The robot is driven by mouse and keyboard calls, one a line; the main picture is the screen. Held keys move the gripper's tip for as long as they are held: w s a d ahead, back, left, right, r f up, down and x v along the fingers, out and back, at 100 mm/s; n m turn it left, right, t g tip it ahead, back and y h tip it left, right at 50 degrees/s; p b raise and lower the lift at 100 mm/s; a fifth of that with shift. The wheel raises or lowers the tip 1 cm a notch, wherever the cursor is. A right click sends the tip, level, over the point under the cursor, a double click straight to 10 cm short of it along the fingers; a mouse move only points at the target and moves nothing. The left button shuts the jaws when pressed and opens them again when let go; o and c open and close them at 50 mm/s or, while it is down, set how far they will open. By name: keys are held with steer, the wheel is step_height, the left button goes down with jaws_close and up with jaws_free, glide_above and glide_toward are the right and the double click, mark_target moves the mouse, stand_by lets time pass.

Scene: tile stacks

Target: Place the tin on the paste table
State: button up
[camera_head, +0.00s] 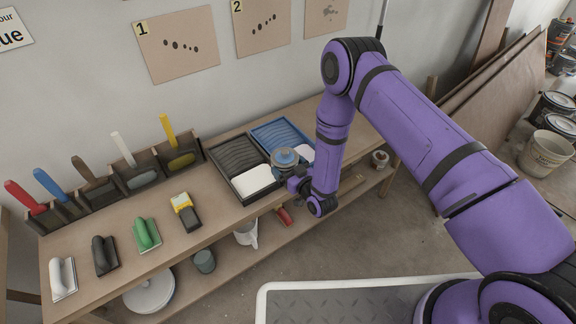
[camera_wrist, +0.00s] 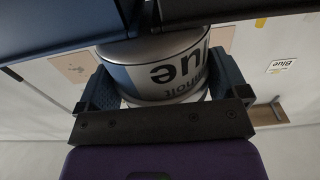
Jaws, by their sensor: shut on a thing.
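The tin (camera_head: 285,158) is a round can with a blue-grey top, in front of the trays in the head view.
A black paint tray (camera_head: 227,172) and a blue paint tray (camera_head: 268,134) lie close by the tin. A lower shelf (camera_head: 222,268) holds pots. Buckets (camera_head: 545,152) stand at right.

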steer(key=o, duration=1.2)
steer(key=shift+o, duration=0.2)
steer(key=shift+r, duration=0.1)
steer(key=shift+r, duration=0.2)
steer(key=v, duration=1.2)
steer(key=shift+r, duration=0.35)
